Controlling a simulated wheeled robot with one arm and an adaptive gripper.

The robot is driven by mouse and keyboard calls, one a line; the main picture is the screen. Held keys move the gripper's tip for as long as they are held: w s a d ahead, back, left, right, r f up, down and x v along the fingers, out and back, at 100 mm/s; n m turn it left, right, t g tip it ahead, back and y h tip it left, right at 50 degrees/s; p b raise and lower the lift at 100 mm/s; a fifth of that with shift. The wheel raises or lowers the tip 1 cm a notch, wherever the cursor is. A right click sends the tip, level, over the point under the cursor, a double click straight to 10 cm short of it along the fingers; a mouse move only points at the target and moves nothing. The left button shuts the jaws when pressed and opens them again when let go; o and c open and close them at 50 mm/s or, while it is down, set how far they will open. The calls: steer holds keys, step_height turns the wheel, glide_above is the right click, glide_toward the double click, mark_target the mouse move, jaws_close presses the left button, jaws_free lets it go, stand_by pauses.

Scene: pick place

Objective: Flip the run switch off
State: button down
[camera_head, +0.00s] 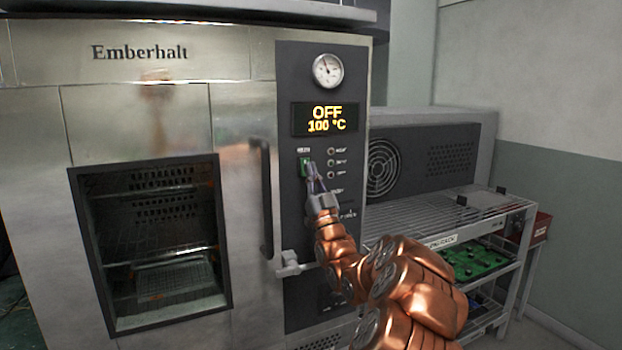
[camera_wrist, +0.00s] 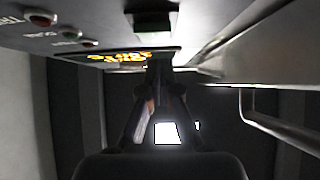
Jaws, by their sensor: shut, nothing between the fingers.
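The run switch (camera_head: 304,167) is a green rocker on the dark control panel (camera_head: 290,215) of the Emberhalt oven, left of a column of small lamps. The display (camera_head: 325,118) above it reads OFF and 100 °C. My gripper (camera_head: 311,166) is shut and empty, its tips at the right edge of the switch; I cannot tell whether they touch it. The tips partly cover the switch. In the wrist view my gripper (camera_wrist: 160,65) points at the panel, below a dark block on it, and the display's yellow text shows behind the fingers.
A vertical door handle (camera_head: 265,195) stands out left of the panel, with a latch (camera_head: 292,265) below. A round gauge (camera_head: 328,71) sits above the display. A wire rack (camera_head: 440,212) with green boards stands at right.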

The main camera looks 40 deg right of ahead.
steer(key=s+a+f+b, duration=0.3)
steer(key=s+f, duration=0.3)
steer(key=s, duration=0.3)
steer(key=shift+s+b, duration=0.35)
steer(key=shift+b, duration=0.35)
